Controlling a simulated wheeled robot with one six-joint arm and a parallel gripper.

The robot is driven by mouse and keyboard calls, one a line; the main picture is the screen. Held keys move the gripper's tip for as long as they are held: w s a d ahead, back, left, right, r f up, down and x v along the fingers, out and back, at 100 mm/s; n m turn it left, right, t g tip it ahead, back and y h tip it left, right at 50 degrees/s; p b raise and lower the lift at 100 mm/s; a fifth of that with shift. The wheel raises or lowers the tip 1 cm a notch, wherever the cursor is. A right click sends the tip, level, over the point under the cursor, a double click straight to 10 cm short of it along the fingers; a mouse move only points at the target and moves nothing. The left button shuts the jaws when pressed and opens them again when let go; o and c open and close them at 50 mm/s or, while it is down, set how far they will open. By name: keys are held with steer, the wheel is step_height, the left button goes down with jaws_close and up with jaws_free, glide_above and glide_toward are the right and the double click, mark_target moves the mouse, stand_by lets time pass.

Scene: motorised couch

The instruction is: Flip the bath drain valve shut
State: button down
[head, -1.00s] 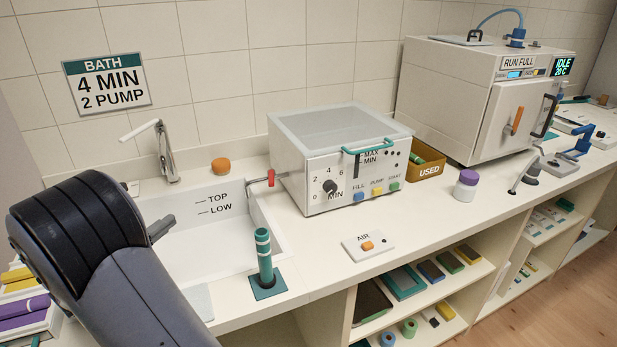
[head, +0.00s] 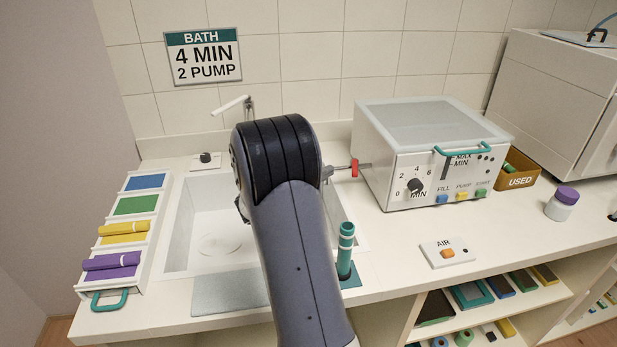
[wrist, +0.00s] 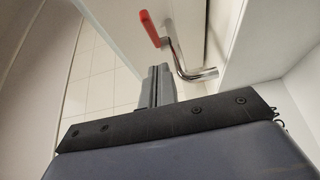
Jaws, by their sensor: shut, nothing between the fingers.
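The bath drain valve has a red lever (head: 354,168) on a metal pipe at the left side of the white bath box (head: 400,170). In the wrist view the red lever (wrist: 150,28) stands at an angle above a chrome elbow pipe (wrist: 190,70). My gripper (wrist: 158,72) is shut and empty, with its tips just below the red lever in that picture. I cannot tell whether they touch it. In the head view my arm hides most of my gripper (head: 328,172); only its tip shows, left of the lever.
The sink (head: 205,225) lies under my arm. A teal bottle-like cylinder (head: 346,245) stands at its right front edge. A tray of coloured cloths (head: 125,220) is at the left. The AIR switch plate (head: 448,252) lies on the counter, with bare counter around it.

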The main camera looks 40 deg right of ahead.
mark_target(355, 168)
steer(key=shift+s+d+p, duration=0.4)
steer(key=shift+s+d, duration=1)
steer(key=shift+s, duration=0.05)
steer(key=t+b, duration=0.1)
steer(key=b, duration=0.1)
steer(key=s+n+t+b, duration=0.1)
steer(key=b, duration=0.2)
steer(key=n+t+b, duration=0.1)
steer(key=b, duration=0.1)
steer(key=shift+s+d+f+t+b, duration=0.25)
steer(key=shift+s+d+t+b, duration=0.05)
steer(key=shift+s+d+t, duration=0.1)
steer(key=shift+s+d+n+b, duration=0.1)
steer(key=shift+s+n+b, duration=0.2)
steer(key=shift+b, duration=0.5)
steer(key=shift+r+b, duration=0.2)
steer(key=shift+b, duration=0.1)
steer(key=shift+r, duration=0.1)
